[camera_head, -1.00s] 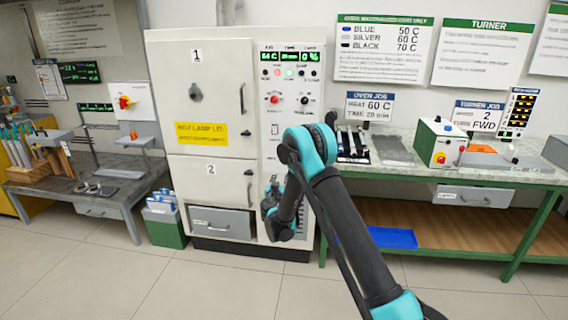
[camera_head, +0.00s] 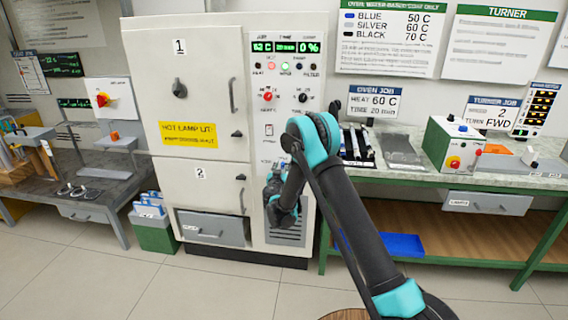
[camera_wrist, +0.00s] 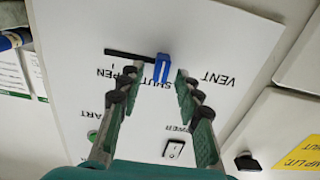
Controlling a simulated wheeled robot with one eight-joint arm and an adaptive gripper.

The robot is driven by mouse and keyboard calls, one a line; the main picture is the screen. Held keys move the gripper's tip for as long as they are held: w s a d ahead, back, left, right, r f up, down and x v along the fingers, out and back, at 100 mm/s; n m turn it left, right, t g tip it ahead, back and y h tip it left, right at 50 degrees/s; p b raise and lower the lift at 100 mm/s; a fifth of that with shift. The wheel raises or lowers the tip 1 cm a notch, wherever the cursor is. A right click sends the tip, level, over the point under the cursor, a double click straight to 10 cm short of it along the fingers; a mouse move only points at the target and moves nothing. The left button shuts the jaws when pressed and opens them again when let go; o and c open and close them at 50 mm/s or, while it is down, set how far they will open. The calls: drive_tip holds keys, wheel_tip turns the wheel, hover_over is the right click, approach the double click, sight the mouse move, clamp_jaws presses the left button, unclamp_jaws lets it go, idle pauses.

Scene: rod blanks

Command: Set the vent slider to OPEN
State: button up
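The vent slider is a blue knob (camera_wrist: 162,68) on a dark slot (camera_wrist: 130,54) in the white panel (camera_wrist: 90,30), seen upside down in the wrist view. The knob stands at the slot's right end in that view, by the SHUT lettering; OPEN is lettered towards the left end. My gripper (camera_wrist: 158,73) is open, one finger on each side of the knob, with visible gaps and no clear contact. In the head view my gripper (camera_head: 281,208) is in front of the oven cabinet's (camera_head: 320,110) lower right panel, and my arm hides the slider there.
Below the lettering in the wrist view are a rocker switch (camera_wrist: 173,150) and a green button (camera_wrist: 92,135). A yellow sign (camera_wrist: 300,155) is at the right. In the head view a green bench (camera_head: 470,182) stands right of the cabinet, and a round wooden top (camera_head: 345,314) shows at the bottom edge.

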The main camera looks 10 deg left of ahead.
drive_tip(key=shift+w, duration=0.2)
clamp_jaws()
idle(0.3)
